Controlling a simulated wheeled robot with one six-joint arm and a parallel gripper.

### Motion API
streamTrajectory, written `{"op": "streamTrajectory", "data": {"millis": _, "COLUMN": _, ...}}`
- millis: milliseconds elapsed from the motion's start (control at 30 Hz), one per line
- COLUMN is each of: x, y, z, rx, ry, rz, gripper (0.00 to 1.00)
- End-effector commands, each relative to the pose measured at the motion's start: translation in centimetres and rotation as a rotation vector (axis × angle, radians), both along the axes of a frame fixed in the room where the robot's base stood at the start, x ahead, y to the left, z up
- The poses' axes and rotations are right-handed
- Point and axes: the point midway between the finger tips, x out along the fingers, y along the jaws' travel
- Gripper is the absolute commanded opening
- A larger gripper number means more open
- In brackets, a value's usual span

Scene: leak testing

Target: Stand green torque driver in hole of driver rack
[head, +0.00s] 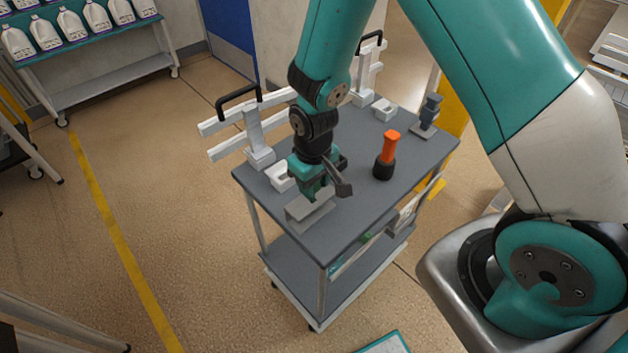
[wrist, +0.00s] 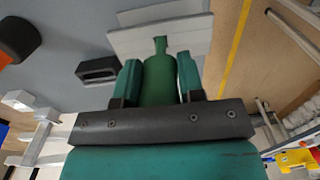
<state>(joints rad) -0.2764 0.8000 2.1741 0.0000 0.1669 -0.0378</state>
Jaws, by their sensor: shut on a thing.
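My gripper (head: 316,180) is above the near left part of the grey cart top. It is shut on the green torque driver (wrist: 160,80), which sits between the two green fingers in the wrist view. The driver's narrow end points toward a light grey rack (wrist: 185,38). In the head view that rack (head: 308,215) stands near the cart's front left edge, below my gripper. The driver is mostly hidden there by my gripper. I cannot tell whether the driver touches the rack, and I see no hole clearly.
An orange-handled tool with a black base (head: 385,160) stands right of my gripper. A blue-grey tool on a stand (head: 430,115) is at the far right. White fixtures (head: 255,140) line the left edge. The cart top (head: 350,220) is bare in front of the orange tool.

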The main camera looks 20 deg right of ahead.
Motion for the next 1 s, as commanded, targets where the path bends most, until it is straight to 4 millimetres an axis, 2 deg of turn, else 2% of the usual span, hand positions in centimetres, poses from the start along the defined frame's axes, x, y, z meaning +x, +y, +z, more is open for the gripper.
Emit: {"op": "streamTrajectory", "data": {"millis": 1000, "x": 0.0, "y": 0.0, "z": -3.2, "rx": 0.000, "ry": 0.000, "rz": 0.000, "gripper": 0.00}}
